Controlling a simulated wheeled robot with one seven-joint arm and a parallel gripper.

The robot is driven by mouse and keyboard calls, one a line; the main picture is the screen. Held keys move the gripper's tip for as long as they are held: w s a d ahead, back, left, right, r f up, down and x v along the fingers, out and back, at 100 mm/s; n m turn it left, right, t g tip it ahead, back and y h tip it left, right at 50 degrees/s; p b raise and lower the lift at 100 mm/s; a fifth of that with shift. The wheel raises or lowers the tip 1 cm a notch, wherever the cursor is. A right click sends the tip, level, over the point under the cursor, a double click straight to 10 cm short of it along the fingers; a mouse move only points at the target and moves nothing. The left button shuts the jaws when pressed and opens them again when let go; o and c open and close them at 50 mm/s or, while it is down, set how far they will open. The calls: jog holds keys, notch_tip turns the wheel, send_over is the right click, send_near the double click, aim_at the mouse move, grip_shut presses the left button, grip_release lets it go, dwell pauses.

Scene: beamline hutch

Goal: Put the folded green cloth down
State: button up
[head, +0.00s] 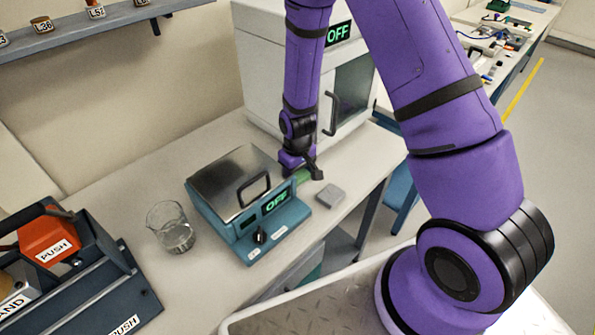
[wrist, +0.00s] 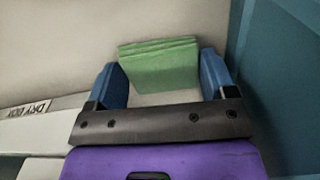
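The folded green cloth (wrist: 160,66) sits between the two blue fingers of my gripper (wrist: 165,82) in the wrist view. Its side edges meet the fingers with no clear gap, and its folded layers show along the top edge. In the head view my gripper (head: 305,172) is low over the bench, between the teal hotplate-like box and a small grey block. Only a small green part of the cloth (head: 301,175) shows there; the rest is hidden by the gripper. I cannot tell whether the cloth touches the bench.
The teal box (head: 268,225) with an OFF display stands just left of my gripper. The grey block (head: 329,195) lies close on the right. A white cabinet (head: 262,75) stands behind. A glass beaker (head: 172,229) is farther left. Bare bench (head: 366,160) shows at right.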

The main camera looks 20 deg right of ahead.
aim_at(298, 173)
jog(key=shift+o, duration=1.3)
notch_tip(298, 173, up, 11)
jog(key=shift+d, duration=0.15)
jog(key=shift+f, duration=0.1)
